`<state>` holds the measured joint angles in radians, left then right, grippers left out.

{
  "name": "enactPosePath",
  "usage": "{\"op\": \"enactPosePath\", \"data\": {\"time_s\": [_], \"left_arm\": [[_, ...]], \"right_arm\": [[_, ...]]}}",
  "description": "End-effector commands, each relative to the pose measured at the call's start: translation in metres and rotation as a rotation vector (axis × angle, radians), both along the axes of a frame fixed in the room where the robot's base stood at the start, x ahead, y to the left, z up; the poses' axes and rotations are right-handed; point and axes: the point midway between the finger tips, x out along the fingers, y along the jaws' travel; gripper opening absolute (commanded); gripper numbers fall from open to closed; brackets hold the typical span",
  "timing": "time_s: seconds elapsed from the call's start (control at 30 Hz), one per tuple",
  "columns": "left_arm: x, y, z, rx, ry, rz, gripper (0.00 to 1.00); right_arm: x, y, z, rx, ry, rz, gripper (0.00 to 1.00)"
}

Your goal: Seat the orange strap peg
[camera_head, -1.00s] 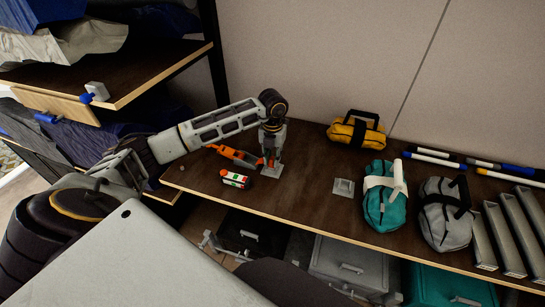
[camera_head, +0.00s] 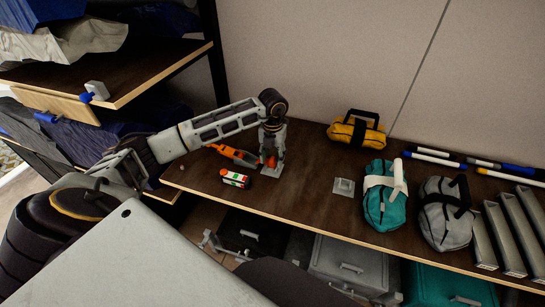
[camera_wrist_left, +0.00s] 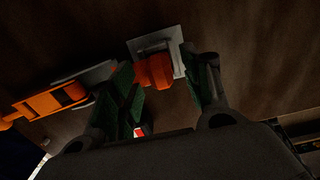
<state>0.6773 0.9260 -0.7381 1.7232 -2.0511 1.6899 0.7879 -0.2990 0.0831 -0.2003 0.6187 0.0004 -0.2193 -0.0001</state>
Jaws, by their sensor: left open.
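The orange strap peg (camera_head: 270,161) stands at a small grey plate (camera_head: 276,173) on the wooden table. My right gripper is not in view.
An orange and grey tool (camera_head: 232,155) lies just left of the gripper. A white, red and green cylinder (camera_head: 235,180) lies in front. Another grey plate (camera_head: 343,187) is to the right, then teal (camera_head: 382,210), grey (camera_head: 444,228) and yellow (camera_head: 358,133) bags. Bare table lies between.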

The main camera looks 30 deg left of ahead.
Motion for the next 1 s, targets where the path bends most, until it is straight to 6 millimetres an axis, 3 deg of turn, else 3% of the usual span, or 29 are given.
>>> {"op": "enactPosePath", "data": {"time_s": [0.27,1.0], "left_arm": [[0.001,0.000,0.015,0.001,-0.003,0.001,0.48],[0.001,-0.001,0.111,-0.001,-0.001,0.000,0.48]], "right_arm": [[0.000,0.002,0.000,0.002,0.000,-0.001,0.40],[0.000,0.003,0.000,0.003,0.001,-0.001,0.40]]}}
